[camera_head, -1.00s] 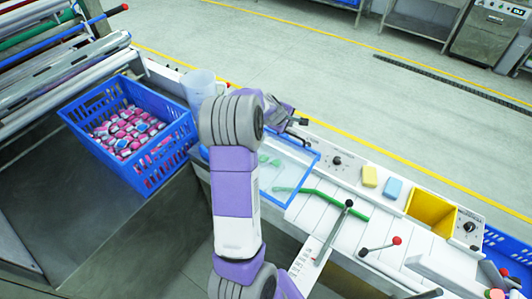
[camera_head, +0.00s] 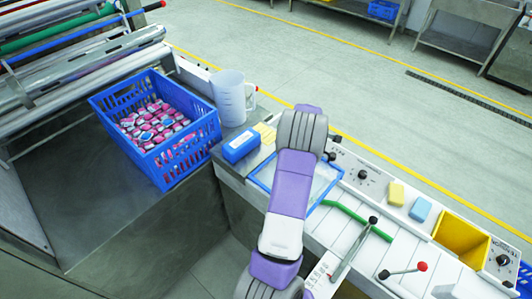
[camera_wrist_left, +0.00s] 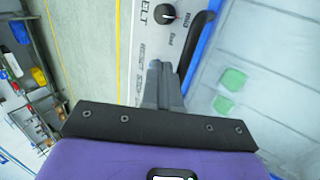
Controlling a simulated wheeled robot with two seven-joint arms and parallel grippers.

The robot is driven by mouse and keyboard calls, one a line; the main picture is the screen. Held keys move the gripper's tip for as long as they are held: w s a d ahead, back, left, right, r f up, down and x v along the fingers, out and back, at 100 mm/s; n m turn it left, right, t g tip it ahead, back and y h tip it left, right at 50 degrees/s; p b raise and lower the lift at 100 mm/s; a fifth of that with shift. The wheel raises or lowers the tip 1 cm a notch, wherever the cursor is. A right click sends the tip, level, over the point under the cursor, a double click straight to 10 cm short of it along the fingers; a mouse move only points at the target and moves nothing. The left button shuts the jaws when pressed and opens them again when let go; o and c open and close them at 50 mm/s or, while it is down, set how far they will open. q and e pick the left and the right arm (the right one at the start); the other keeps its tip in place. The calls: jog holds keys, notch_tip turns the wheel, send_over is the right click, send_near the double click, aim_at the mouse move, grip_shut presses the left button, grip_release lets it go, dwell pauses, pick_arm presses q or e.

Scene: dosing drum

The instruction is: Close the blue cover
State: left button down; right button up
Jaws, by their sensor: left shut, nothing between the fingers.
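The blue cover is a clear panel with a blue frame (camera_head: 333,193) on the white machine; my arm hides its middle in the head view. It looks to lie nearly flat, but I cannot tell whether it is fully closed. In the left wrist view its blue edge (camera_wrist_left: 207,45) runs down the right of the fingers, with green pieces showing through the panel. My left gripper (camera_wrist_left: 160,75) is shut and empty, beside that edge over the white control strip; whether it touches the cover is unclear. The arm hides it in the head view. My right gripper is out of view.
A blue crate (camera_head: 172,165) of pink packs, a clear jug (camera_head: 230,98) and a blue box (camera_head: 241,146) stand left of the cover. Knobs, a green strip (camera_head: 357,221), yellow and blue sponges, a yellow bin (camera_head: 462,238) and levers lie to the right.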

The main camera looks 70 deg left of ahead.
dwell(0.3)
pick_arm(q)
notch_tip(320, 180, up, 14)
jog(key=w+a+p, duration=0.1)
jog(key=w+p, duration=0.1)
jog(key=p, duration=0.3)
jog(key=shift+w+a+f, duration=0.15)
jog(key=shift+w+a, duration=0.05)
jog(key=shift+a, duration=0.1)
